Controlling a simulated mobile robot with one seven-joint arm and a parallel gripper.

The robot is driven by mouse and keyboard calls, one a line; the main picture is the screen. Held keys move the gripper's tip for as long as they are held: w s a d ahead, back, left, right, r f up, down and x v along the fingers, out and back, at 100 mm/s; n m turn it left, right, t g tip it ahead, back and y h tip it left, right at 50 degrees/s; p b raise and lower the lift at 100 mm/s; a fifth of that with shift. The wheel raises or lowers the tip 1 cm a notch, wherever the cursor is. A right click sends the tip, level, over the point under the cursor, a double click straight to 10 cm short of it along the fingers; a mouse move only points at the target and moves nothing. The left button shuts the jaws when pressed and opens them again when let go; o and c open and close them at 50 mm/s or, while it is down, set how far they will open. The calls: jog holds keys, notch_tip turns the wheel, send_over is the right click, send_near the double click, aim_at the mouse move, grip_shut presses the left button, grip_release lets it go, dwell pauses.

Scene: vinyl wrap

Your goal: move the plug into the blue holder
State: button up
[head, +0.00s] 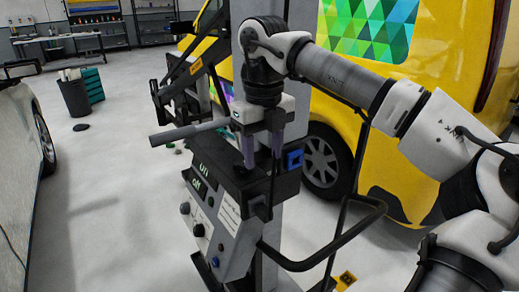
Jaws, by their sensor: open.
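My gripper (262,158) points down over the black top of the control machine (215,215), with its two purple-grey fingers apart. The blue holder (294,160) is a small square socket-like piece at the right end of the machine's top, just right of my fingers. I cannot clearly make out the plug; it may be hidden by my gripper or be among the black parts near the fingers. I cannot tell whether the fingertips touch the machine's top.
A grey rod (188,132) sticks out left of my gripper. A black tubular handle (330,250) curves out at the machine's lower right. A yellow van (440,110) stands close behind, and a silver car (20,170) is at left. Open floor lies between car and machine.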

aim_at(266, 211)
notch_tip(266, 211, down, 14)
jog(key=shift+r+p, duration=0.15)
jog(key=shift+p, duration=1)
jog(key=shift+c, duration=0.4)
grip_shut()
jog(key=shift+s+d+b, duration=0.35)
jog(key=shift+s, duration=0.2)
jog(key=s+d+b, duration=0.2)
jog(key=s+d, duration=0.2)
jog(key=s, duration=0.1)
jog(key=shift+s, duration=0.25)
dwell(0.6)
